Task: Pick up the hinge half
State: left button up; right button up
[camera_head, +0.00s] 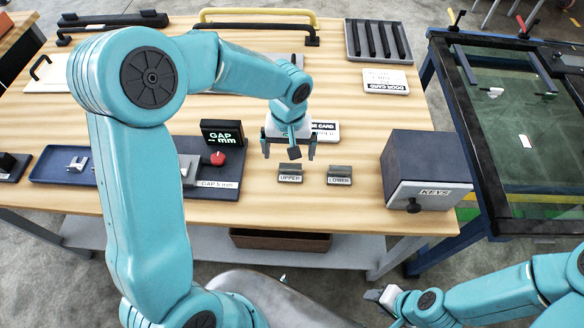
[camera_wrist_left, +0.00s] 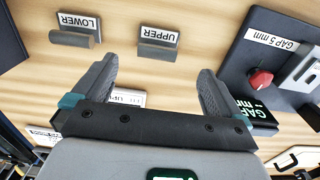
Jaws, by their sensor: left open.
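A small silver metal piece (camera_head: 77,165), which looks like a hinge half, lies in the blue tray (camera_head: 50,180) at the left of the table. My left gripper (camera_head: 289,150) is open above the table, behind the UPPER and LOWER blocks and well to the right of that tray. In the left wrist view its two dark fingers (camera_wrist_left: 157,68) stand apart with nothing between them. Another silver metal piece (camera_head: 188,168) sits on the GAP 5 mm gauge, partly hidden by my left arm; it also shows in the left wrist view (camera_wrist_left: 302,70). My right gripper (camera_head: 380,295) is low, in front of the table.
The gauge (camera_head: 221,182) has a red knob and a display. The UPPER block (camera_head: 290,172) and LOWER block (camera_head: 340,173) stand near the front edge. A KEYS box (camera_head: 428,170) is at the right. Handles and a slotted tray (camera_head: 352,40) lie at the back.

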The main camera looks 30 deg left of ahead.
aim_at(291, 167)
pick_arm(q)
notch_tip(291, 167, down, 3)
jog(key=shift+d+f, duration=0.1)
jog(key=shift+s+f, duration=0.25)
jog(key=shift+f, duration=0.15)
jog(key=f, duration=0.2)
jog(key=w+f+p, duration=0.1)
jog(key=f, duration=0.1)
jog(key=shift+f, duration=0.1)
jog(key=shift+s+f, duration=0.15)
jog(key=shift+f, duration=0.2)
jog(key=c, duration=1.3)
jog(key=shift+c, duration=0.2)
